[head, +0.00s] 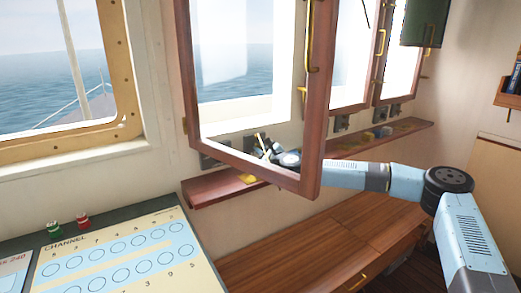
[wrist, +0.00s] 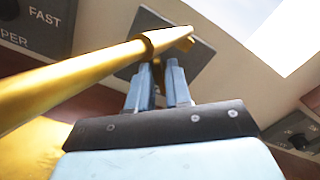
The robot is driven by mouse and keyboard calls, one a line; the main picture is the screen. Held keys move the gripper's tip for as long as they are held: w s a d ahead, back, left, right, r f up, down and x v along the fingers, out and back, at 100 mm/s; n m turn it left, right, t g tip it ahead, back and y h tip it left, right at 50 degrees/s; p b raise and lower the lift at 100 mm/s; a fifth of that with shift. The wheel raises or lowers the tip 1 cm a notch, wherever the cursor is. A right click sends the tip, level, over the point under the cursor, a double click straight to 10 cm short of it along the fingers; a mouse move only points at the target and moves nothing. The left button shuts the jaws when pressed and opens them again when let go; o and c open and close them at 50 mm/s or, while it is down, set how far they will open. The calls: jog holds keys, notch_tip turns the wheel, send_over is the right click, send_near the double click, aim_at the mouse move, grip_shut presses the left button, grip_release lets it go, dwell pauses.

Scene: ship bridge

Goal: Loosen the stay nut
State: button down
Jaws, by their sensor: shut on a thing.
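The brass stay (wrist: 85,78) runs across the wrist view from the left edge to its tip at the upper right, with a collar around it. Just under the collar, a small brass piece, apparently the stay nut (wrist: 158,73), shows between the fingertips of my gripper (wrist: 157,84). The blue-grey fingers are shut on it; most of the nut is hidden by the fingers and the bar. In the head view, my gripper (head: 268,152) is seen through the wood-framed open window (head: 312,105), near the sill, and the nut is too small to make out.
A wooden shelf (head: 218,187) runs under the windows, with a yellow item (head: 248,180) on it. The open window's frame stands in front of my gripper. Another dark-framed window (head: 378,50) is to the right. A channel panel (head: 125,255) fills the lower left.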

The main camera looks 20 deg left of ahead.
jog(key=n, duration=0.6)
jog(key=shift+s+f, duration=0.1)
jog(key=shift+a+f+n, duration=0.1)
jog(key=shift+f+n, duration=0.1)
jog(key=shift+n, duration=1.7)
jog(key=shift+s+f+n, duration=0.1)
jog(key=shift+f+n, duration=0.05)
jog(key=shift+n, duration=0.15)
jog(key=c, duration=1.4)
grip_release()
jog(key=shift+o, duration=1.4)
